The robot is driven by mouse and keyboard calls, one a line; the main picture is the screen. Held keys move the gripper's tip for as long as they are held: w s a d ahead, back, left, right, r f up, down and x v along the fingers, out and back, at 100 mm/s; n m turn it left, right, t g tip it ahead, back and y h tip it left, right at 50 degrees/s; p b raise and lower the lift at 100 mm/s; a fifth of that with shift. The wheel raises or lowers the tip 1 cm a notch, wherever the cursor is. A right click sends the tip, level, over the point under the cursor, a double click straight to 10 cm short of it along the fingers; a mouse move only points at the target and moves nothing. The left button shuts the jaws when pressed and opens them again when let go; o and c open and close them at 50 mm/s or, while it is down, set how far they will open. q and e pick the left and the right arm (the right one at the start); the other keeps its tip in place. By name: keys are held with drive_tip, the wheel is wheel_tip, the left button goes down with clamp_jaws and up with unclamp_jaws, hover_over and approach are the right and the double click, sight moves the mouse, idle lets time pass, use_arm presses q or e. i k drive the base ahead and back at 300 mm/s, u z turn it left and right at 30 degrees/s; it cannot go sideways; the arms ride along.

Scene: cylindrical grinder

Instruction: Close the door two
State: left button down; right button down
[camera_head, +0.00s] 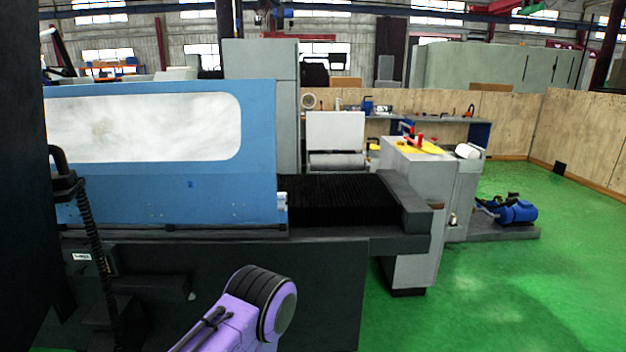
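A small white part (282,200) sits at that edge. The door's left end is hidden behind a dark upright panel, so I cannot tell whether a gap is there. A purple and black arm link of mine shows at the bottom centre. Neither gripper is in view.
The grinder's dark base (325,290) fills the lower middle. A black coiled cable (95,240) hangs at the left, close in front. A grey cabinet (410,185) and a blue motor (517,212) stand to the right. The green floor (520,300) at lower right is clear.

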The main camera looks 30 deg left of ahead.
sight(143, 151)
drive_tip(key=i, duration=1.95)
drive_tip(key=u, duration=1.6)
